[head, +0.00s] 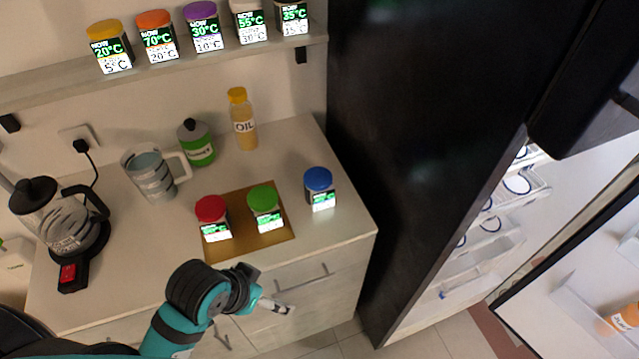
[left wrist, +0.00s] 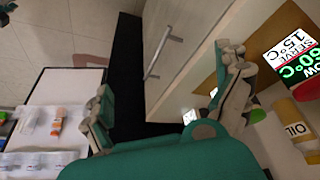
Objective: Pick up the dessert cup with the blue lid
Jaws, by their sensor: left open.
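The dessert cup with the blue lid (head: 319,187) stands upright on the white counter, right of a brown mat, near the counter's right edge. Its lit label faces the front. My left gripper (head: 270,304) is low in front of the counter's drawers, left of and below the cup, apart from it. In the left wrist view its two fingers (left wrist: 166,98) are spread with nothing between them. My right gripper is not in view.
A red-lidded cup (head: 212,215) and a green-lidded cup (head: 265,206) stand on the mat (head: 243,248). An oil bottle (head: 242,122), green canister (head: 197,145), pitcher (head: 152,172) and kettle (head: 62,217) stand behind and left. A dark fridge (head: 415,130) rises on the right.

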